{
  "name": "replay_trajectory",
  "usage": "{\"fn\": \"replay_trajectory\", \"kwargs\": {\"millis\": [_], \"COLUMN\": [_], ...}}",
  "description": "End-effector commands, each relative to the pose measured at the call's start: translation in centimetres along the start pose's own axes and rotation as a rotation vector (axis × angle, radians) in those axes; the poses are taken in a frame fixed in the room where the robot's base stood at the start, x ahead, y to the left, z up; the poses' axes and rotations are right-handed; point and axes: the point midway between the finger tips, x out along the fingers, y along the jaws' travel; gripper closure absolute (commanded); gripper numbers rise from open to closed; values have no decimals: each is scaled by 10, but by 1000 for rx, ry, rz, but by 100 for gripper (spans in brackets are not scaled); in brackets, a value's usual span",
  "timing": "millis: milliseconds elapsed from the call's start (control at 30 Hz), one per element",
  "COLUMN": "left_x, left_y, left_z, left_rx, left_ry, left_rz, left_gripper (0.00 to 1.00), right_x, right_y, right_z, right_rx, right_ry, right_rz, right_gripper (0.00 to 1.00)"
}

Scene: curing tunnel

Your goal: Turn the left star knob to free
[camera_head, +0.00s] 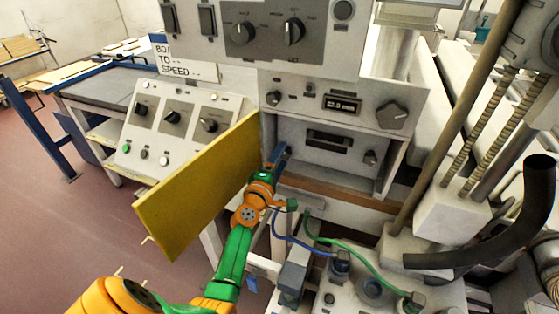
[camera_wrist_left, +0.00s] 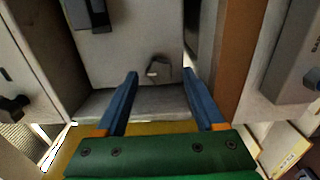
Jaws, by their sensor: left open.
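In the left wrist view a small grey star knob (camera_wrist_left: 158,68) sits on the light grey panel of an open compartment. It is the left knob there; my gripper hides it in the head view. A second small knob (camera_head: 371,157) shows at the right of the same panel. My left gripper (camera_head: 281,153) reaches in at the left side of the compartment. Its two blue fingers are open and empty, one on each side of the left knob in the wrist view. Whether they touch it I cannot tell. My right gripper is not in view.
A yellow door (camera_head: 200,185) stands open left of my gripper. A dark handle (camera_head: 330,140) is on the compartment panel. A brown strip (camera_head: 335,196) runs below. A control panel with a display (camera_head: 342,104) is above. Blue and green hoses (camera_head: 345,245) lie below right.

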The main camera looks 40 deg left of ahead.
Motion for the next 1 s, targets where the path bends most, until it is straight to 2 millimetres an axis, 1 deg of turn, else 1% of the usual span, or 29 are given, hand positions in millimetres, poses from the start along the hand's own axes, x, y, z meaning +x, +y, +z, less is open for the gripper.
{"fn": "replay_trajectory", "kwargs": {"millis": [100, 200, 333, 433, 800, 833, 867, 933, 967, 1000], "left_x": [-24, -45, -63, -67, -67, -68, -70, -82, -91, -106], "left_y": [0, 0, -1, 0, 0, -2, -4, -16, -26, -40], "left_z": [0, 0, 0, 0, 2, 6, 14, 46, 63, 83], "left_rx": [0, 2, 0, 0, 7, 28, 71, 250, 352, 491], "left_ry": [1, 1, 0, 1, -6, -22, -55, -194, -272, -378], "left_rz": [-4, -3, -3, -1, -4, -12, -27, -92, -131, -184], "left_gripper": [29, 29, 29, 29, 29, 29, 29, 29, 29, 29], "right_x": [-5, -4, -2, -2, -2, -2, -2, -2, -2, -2], "right_y": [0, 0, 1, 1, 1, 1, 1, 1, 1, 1], "right_z": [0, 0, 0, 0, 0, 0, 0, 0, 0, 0], "right_rx": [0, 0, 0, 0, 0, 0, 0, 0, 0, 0], "right_ry": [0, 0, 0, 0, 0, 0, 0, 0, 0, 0], "right_rz": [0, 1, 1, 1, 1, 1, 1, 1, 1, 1], "right_gripper": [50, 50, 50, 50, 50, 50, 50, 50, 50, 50]}}
